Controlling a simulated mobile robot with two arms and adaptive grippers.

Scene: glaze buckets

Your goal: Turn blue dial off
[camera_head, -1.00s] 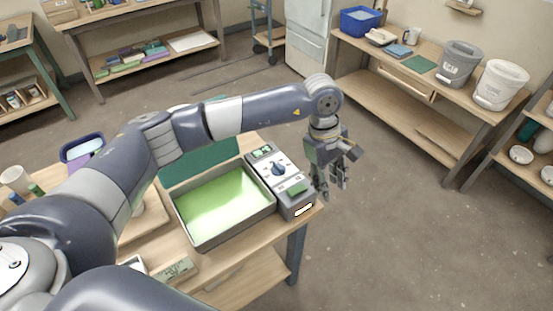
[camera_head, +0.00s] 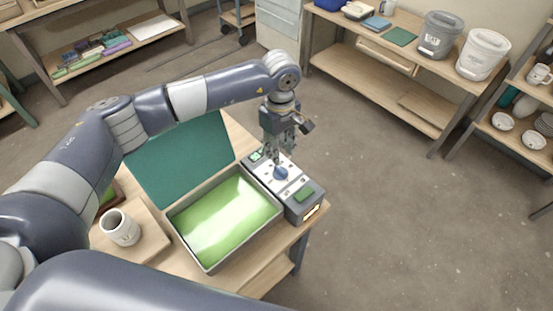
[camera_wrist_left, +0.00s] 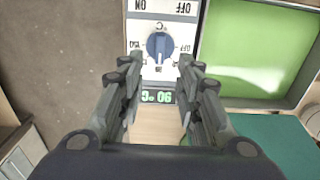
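The blue dial (camera_head: 281,173) is on the white top panel of a grey control box (camera_head: 309,206) at the table's right edge. In the left wrist view the blue dial (camera_wrist_left: 159,46) lies ahead, between the fingers' lines, with markings around it and ON and OFF labels beyond. A green display (camera_wrist_left: 157,97) reads 90 °C, upside down. My left gripper (camera_head: 275,157) is over the box's far end, pointing down, just behind the dial. In the wrist view the left gripper (camera_wrist_left: 158,68) has its fingers spread with nothing between them. My right gripper is not seen.
A grey tray (camera_head: 211,265) of bright green glaze adjoins the box, with a dark green lid (camera_head: 180,155) raised behind it. A white mug (camera_head: 119,228) stands on a wooden board at left. Two buckets (camera_head: 440,35) stand on a far bench. Open floor lies right of the table.

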